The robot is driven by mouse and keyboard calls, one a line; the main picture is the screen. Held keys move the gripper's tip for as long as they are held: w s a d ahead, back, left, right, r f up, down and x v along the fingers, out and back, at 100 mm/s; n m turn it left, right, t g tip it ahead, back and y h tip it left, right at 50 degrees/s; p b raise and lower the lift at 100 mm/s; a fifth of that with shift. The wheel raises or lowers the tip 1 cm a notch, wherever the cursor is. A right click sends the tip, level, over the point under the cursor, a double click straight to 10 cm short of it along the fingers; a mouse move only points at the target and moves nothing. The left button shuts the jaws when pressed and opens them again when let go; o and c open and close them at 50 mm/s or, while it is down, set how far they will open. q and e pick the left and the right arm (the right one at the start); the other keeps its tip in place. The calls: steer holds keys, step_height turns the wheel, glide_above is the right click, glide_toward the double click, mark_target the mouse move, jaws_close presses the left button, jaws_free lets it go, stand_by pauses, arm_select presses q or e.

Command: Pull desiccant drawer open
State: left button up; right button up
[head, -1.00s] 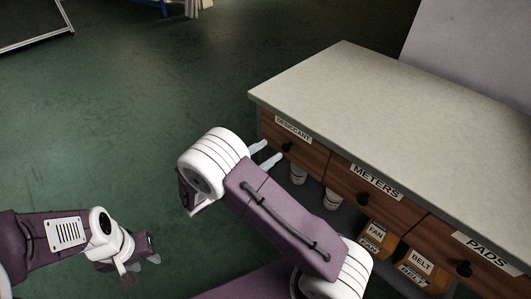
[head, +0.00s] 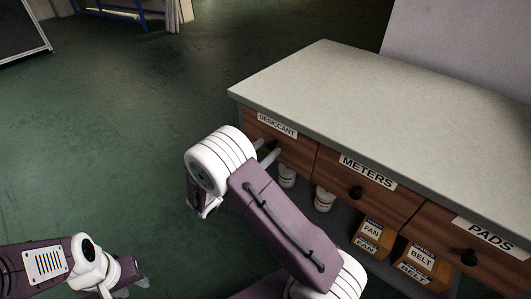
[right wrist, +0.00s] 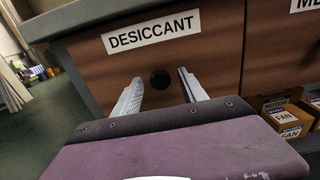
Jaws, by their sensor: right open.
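The desiccant drawer (head: 292,150) is the leftmost wooden drawer front under the counter, and it looks closed. In the right wrist view the drawer front (right wrist: 215,68) carries a DESICCANT label and a round dark knob (right wrist: 160,79). My right gripper (head: 266,152) points at this drawer. Its two fingers (right wrist: 158,92) are open, one on each side of the knob, with gaps between them and the knob. In the head view the knob is hidden or hard to make out by the fingers. My left gripper (head: 130,277) is low at the left, away from the counter, its fingers partly seen.
The METERS drawer (head: 335,180) and PADS drawer (head: 450,250) are to the right. A pale countertop (head: 370,105) overhangs them. White tubs (head: 324,199) and FAN (head: 370,235) and BELT (head: 420,262) boxes stand below. Green floor (head: 110,130) is open at left.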

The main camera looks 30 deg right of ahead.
steer(key=shift+d, duration=0.15)
jaws_close()
stand_by(1.4)
